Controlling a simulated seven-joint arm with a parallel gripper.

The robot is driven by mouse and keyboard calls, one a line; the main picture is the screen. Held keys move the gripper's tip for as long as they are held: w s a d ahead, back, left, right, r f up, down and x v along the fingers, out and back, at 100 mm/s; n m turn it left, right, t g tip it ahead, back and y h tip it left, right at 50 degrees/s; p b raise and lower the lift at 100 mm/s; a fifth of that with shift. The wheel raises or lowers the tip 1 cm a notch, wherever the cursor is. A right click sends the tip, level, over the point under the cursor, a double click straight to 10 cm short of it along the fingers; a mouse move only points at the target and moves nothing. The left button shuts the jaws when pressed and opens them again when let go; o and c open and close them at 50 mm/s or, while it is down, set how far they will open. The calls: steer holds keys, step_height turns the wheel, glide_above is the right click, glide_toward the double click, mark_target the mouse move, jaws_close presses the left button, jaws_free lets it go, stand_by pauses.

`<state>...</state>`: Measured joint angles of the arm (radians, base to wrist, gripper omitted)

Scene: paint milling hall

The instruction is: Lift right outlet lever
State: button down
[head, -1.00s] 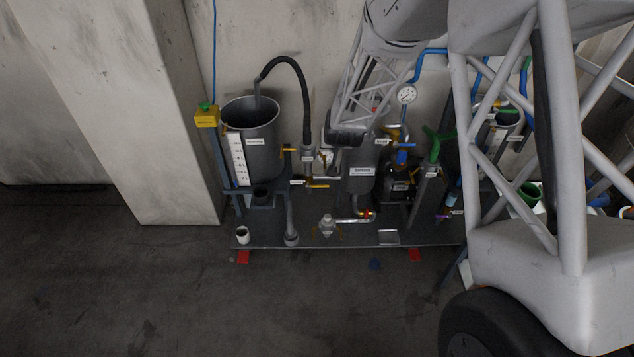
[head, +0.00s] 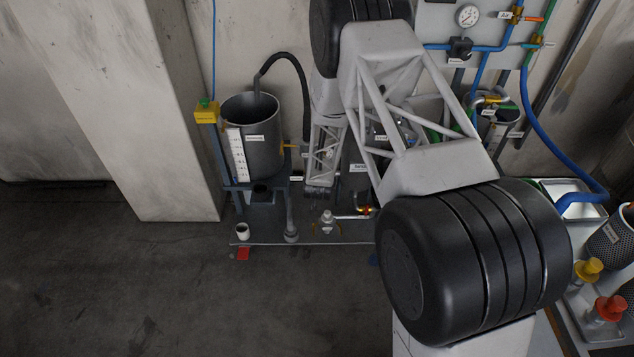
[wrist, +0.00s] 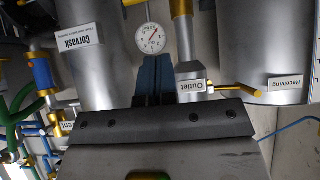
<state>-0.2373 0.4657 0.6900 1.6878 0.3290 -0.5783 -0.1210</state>
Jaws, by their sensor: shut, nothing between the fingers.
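In the wrist view, my gripper (wrist: 153,78) shows as two dark blue fingers pressed together with nothing between them. A white label reading Outlet (wrist: 191,87) hangs upside down just right of the fingertips. A yellow-orange lever (wrist: 236,90) sticks out to the right of that label, apart from the fingers. The frames do not make clear whether this is the right outlet lever. In the head view, the fingers cannot be made out, and my arm hides much of the skid's middle and right.
A vessel labelled Receiving (wrist: 284,84) is at the right of the wrist view, a pressure gauge (wrist: 150,38) beyond my fingers. In the head view, a grey open tank (head: 262,135) with a black hose (head: 292,64) stands left of my arm. The floor at left is clear.

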steer(key=shift+f, duration=0.35)
steer(key=w, duration=0.9)
stand_by(0.3)
stand_by(0.4)
steer(key=shift+d+r, duration=0.1)
steer(key=shift+d, duration=0.85)
steer(key=shift+d+r, duration=0.25)
steer(key=shift+d, duration=0.3)
